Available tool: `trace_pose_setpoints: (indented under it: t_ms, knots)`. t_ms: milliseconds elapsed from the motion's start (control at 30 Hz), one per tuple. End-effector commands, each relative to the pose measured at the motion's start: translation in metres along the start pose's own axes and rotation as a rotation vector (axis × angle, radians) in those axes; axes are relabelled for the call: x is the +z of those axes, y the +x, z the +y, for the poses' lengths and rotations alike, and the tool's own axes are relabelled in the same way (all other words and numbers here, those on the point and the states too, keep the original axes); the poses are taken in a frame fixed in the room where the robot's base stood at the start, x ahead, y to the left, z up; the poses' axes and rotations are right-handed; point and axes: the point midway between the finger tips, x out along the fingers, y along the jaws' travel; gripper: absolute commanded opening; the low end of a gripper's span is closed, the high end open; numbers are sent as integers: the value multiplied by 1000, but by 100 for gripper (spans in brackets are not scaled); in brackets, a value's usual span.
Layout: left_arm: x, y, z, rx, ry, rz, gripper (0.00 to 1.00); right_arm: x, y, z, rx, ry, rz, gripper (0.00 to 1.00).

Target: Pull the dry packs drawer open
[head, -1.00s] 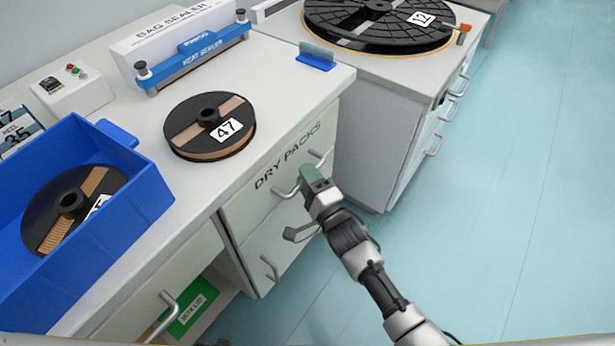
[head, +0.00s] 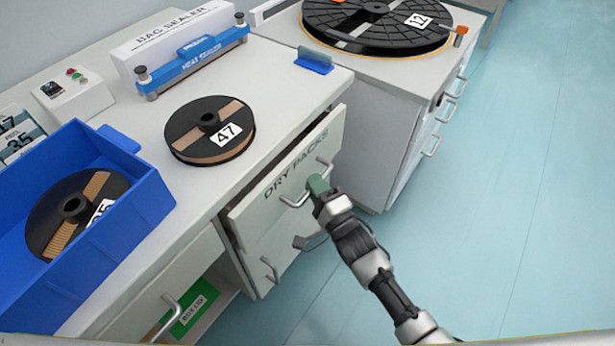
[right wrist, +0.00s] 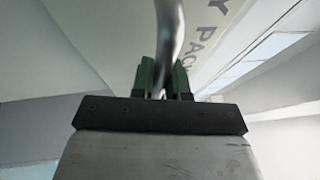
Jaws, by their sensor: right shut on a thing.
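The dry packs drawer (head: 272,193) is the top drawer under the white counter, and its front is lettered DRY PACKS. It stands a little way out, with a dark gap along its top and left edge. My right gripper (head: 318,186) is shut on the drawer's metal bar handle (head: 295,200). In the right wrist view the handle (right wrist: 168,40) runs between the green fingers of the gripper (right wrist: 161,78), with the lettered drawer front behind. The inside of the drawer is hidden. My left gripper is not in view.
On the counter (head: 240,108) are a reel marked 47 (head: 210,130), a blue bin (head: 90,235) holding another reel, and a blue heat sealer (head: 195,62). A second cabinet (head: 385,120) stands close on the right. The floor (head: 510,210) at right is clear.

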Motion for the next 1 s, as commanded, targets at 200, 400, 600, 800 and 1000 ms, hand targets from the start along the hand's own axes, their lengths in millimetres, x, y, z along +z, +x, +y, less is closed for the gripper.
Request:
trace_pose_setpoints:
  t_ms: [200,400,600,800,1000]
  knots:
    - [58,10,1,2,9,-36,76,-15,-37,-10,8,-4,0,0]
    - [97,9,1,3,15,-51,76,-28,-68,-16,8,-3,1,0]
    - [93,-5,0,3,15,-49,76,-43,-106,-24,10,-3,0,0]
    - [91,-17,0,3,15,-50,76,-64,-156,-34,11,-4,-1,0]
    - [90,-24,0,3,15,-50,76,-83,-202,-43,10,-2,0,0]
